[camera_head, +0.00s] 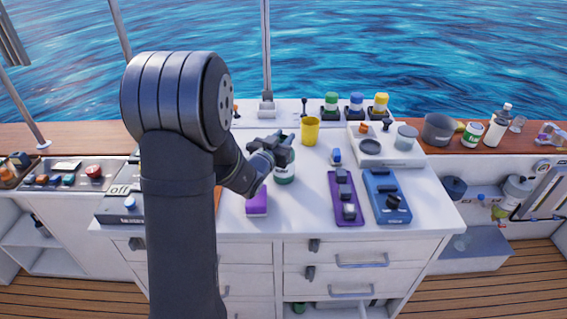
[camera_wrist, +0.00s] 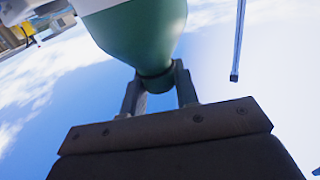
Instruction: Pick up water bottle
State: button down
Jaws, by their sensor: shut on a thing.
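My gripper (camera_head: 278,150) is over the middle of the white counter. It is shut on a green water bottle with a white band (camera_head: 284,174). In the wrist view, the fingers of my gripper (camera_wrist: 158,86) stand on either side of the narrow neck of the green bottle (camera_wrist: 140,35). The white band shows at the top edge of that view. My gripper hides the bottle's top in the head view. I cannot tell whether the bottle's base touches the counter.
A yellow cup (camera_head: 310,131) stands close behind the bottle. A purple block (camera_head: 257,202) is in front on the left. A purple switch panel (camera_head: 345,197) and a blue one (camera_head: 387,195) lie on the right. A white bottle (camera_head: 495,129) stands farther right.

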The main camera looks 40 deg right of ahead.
jog(key=shift+r, duration=0.15)
jog(key=s+r, duration=1)
jog(key=s, duration=0.1)
jog(key=shift+s+d+r, duration=0.25)
jog(key=shift+d+r, duration=0.1)
jog(key=shift+d, duration=0.05)
dwell(0.7)
jog(key=shift+r, duration=0.1)
dwell(2.0)
